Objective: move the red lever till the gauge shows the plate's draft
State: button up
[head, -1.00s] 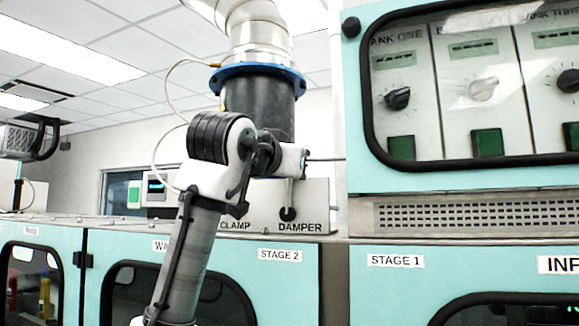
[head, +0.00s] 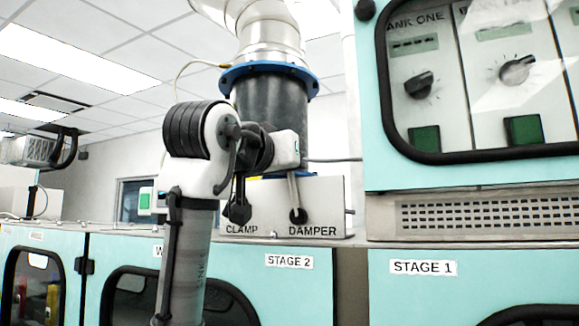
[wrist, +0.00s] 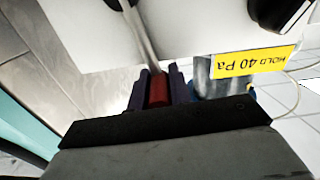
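The red lever shows in the wrist view as a metal rod with a red grip (wrist: 158,90). My gripper (wrist: 157,86) has its purple fingers close against both sides of that grip. In the head view the lever's rod (head: 293,190) rises from a round pivot above the DAMPER label, leaning slightly left, its top hidden by my arm's end. The yellow plate (wrist: 238,62) reads HOLD 40 Pa, upside down in the wrist view. No gauge reading can be seen; my arm covers part of the area left of the panel.
The lever panel (head: 330,205) stands on the cabinet top below a dark duct (head: 272,105) with a blue flange. A CLAMP label (head: 242,230) is left of DAMPER. A teal cabinet with knobs (head: 418,85) rises close on the right.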

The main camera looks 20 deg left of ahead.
jog(key=o, duration=0.4)
jog(key=shift+o, duration=0.2)
jog(key=s+b, duration=0.4)
jog(key=s, duration=1)
jog(key=shift+a+b, duration=0.2)
jog(key=shift+b, duration=0.15)
